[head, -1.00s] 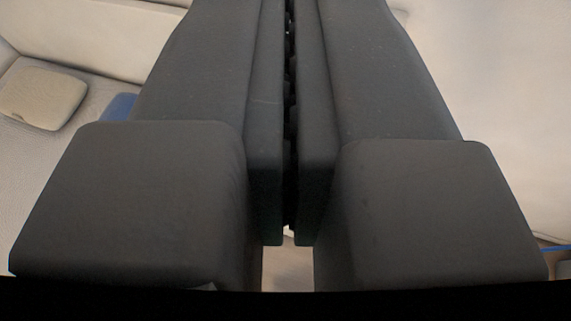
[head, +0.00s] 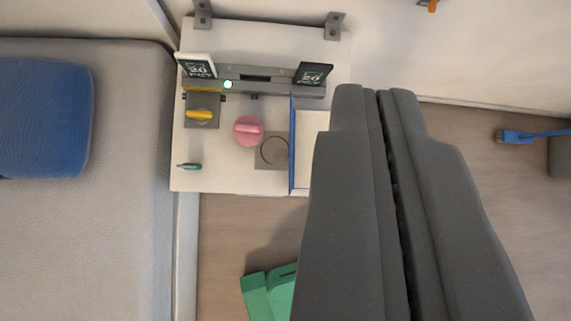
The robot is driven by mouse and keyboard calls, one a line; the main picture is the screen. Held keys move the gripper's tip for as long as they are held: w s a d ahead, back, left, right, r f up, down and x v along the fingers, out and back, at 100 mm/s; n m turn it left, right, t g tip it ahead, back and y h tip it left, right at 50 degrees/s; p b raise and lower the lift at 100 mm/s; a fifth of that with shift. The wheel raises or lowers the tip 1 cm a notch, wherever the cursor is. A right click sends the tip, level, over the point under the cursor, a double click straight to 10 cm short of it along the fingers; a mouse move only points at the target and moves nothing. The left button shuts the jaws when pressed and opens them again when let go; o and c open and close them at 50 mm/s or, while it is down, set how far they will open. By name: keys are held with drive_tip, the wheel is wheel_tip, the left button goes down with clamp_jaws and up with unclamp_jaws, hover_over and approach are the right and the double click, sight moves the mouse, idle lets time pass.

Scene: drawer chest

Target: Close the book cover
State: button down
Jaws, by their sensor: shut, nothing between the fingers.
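The book lies at the right end of the white chest top, partly hidden behind my gripper. Its blue cover (head: 293,146) shows as a thin strip, seen nearly edge-on, so it appears to stand up along the left side of the pale pages (head: 308,145). My gripper (head: 376,93) is shut and empty. In the picture its fingertips lie to the right of the book, near the right edge of the chest top. I cannot tell how high it is above the book.
The chest top (head: 215,178) also holds a pink knob (head: 248,130), a yellow handle (head: 199,114), a teal item (head: 189,166) and two dark cards on a grey rail (head: 240,88). A grey sofa (head: 90,240) with a blue cushion (head: 42,118) is left. A green object (head: 268,293) lies below.

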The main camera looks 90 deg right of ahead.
drive_tip(key=w+a+f+m+g+h+b, duration=0.1)
drive_tip(key=w+a+f+g+b, duration=0.2)
drive_tip(key=f, duration=1.4)
drive_tip(key=a+f+g+h+b, duration=0.1)
drive_tip(key=a+f+b, duration=0.3)
drive_tip(key=f, duration=1.2)
drive_tip(key=w+d+f+b, duration=0.1)
drive_tip(key=d+f+b, duration=0.1)
drive_tip(key=d+f, duration=0.5)
drive_tip(key=shift+w+d+f+g, duration=0.15)
drive_tip(key=shift+w+d+g, duration=0.15)
drive_tip(key=shift+d, duration=0.6)
